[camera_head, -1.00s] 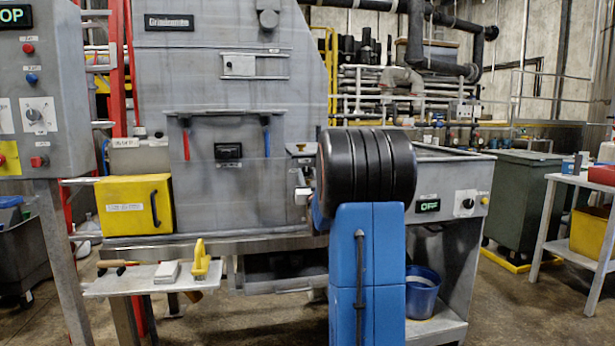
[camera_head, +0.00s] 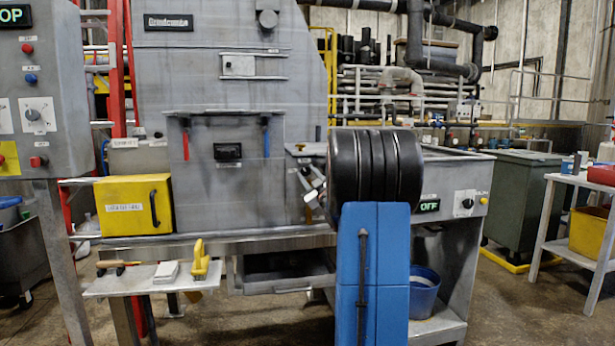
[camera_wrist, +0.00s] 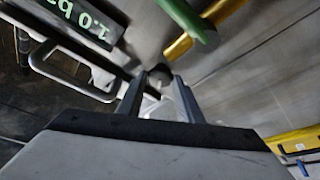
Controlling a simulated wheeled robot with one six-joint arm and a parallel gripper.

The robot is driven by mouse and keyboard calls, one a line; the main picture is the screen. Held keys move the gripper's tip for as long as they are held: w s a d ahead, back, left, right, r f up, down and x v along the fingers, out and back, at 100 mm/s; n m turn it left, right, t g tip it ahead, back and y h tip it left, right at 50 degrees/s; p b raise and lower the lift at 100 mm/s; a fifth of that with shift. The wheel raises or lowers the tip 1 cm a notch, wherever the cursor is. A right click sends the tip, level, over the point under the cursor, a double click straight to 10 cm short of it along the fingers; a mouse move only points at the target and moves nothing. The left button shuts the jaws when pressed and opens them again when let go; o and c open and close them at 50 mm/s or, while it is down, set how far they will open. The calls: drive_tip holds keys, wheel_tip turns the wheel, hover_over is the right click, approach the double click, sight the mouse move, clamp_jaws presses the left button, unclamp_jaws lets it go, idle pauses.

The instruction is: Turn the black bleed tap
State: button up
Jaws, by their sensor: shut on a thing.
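My gripper (camera_wrist: 160,84) reaches forward in the wrist view, its two grey fingers shut on a small dark rounded piece (camera_wrist: 161,73), which looks like the black bleed tap. Only its end shows between the fingertips, so its turn angle cannot be told. In the head view my gripper (camera_head: 312,187) shows as pale metal parts beside the front of the grey machine (camera_head: 229,190). My arm's black joint and blue link hide what lies behind them, and the tap cannot be made out there.
In the wrist view, a green handle (camera_wrist: 188,18) on a yellow pipe (camera_wrist: 205,30) is close above the fingertips. A display reading 1.0 (camera_wrist: 88,18) and a metal bar handle (camera_wrist: 70,75) are at left. A small shelf with tools (camera_head: 130,287) juts out at lower left.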

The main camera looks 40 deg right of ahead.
drive_tip(key=n+y, duration=0.1)
drive_tip(key=n, duration=0.2)
drive_tip(key=n+y, duration=0.1)
drive_tip(key=n, duration=0.3)
drive_tip(key=shift+s+d+r+g+y, duration=0.1)
drive_tip(key=shift+r+g+y, duration=0.05)
drive_tip(key=shift+g+y, duration=0.25)
drive_tip(key=shift+n+g+y, duration=0.6)
drive_tip(key=shift+n+g, duration=0.1)
drive_tip(key=shift+n, duration=1.6)
drive_tip(key=o, duration=1)
drive_tip(key=shift+r, duration=0.1)
drive_tip(key=s+a, duration=0.2)
drive_tip(key=s, duration=1.5)
drive_tip(key=shift+a+f, duration=0.4)
